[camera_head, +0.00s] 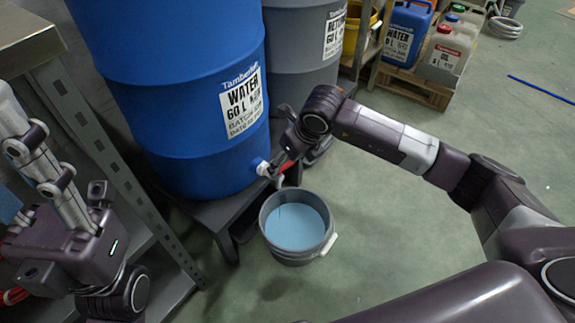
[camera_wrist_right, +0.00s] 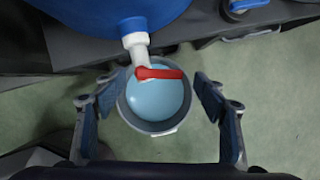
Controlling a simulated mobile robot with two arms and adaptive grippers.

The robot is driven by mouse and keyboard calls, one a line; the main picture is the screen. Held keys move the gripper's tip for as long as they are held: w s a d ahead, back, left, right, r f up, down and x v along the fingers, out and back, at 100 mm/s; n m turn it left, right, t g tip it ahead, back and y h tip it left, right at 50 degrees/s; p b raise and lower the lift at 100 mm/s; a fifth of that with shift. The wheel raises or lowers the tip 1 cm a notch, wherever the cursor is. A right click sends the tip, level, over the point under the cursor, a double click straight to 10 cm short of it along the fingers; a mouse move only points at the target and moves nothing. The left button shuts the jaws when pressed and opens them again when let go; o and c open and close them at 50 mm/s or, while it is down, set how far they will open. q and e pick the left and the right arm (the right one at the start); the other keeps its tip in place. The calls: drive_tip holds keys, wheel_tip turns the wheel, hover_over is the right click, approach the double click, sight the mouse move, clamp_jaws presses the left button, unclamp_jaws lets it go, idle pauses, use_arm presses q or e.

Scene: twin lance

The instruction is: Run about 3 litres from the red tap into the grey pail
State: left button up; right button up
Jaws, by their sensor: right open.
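The grey pail (camera_head: 296,250) stands on the floor below the blue water drum (camera_head: 185,90), with pale blue liquid inside. In the right wrist view the pail (camera_wrist_right: 180,128) sits beneath the tap's white spout (camera_wrist_right: 137,47). The tap's red lever (camera_wrist_right: 160,73) lies crosswise to the spout. In the head view the white tap fitting (camera_head: 263,168) shows beside my right gripper (camera_head: 281,170). That gripper is open, its fingers either side of the lever and apart from it. I cannot make out a stream. My left gripper (camera_head: 45,165) is at the left; its jaws are unclear.
The drum rests on a dark low stand (camera_head: 215,212). A grey drum (camera_head: 300,50) stands to its right. A metal shelf (camera_head: 110,160) is at the left. Cans (camera_head: 445,55) stand on a pallet at the back right. The floor right of the pail is clear.

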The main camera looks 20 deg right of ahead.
drive_tip(key=shift+w+f, duration=0.15)
drive_tip(key=shift+f, duration=0.25)
drive_tip(key=shift+c, duration=0.6)
drive_tip(key=c, duration=1)
drive_tip(key=shift+w+a+n+g+y, duration=0.1)
drive_tip(key=shift+w+n+g+y, duration=0.15)
drive_tip(key=shift+n, duration=0.6)
drive_tip(key=shift+w+n+g+y, duration=0.15)
drive_tip(key=shift+n+y, duration=0.2)
drive_tip(key=shift+n, duration=0.5)
drive_tip(key=shift+c, duration=0.2)
drive_tip(key=o, duration=1.2)
drive_tip(key=shift+c, duration=0.2)
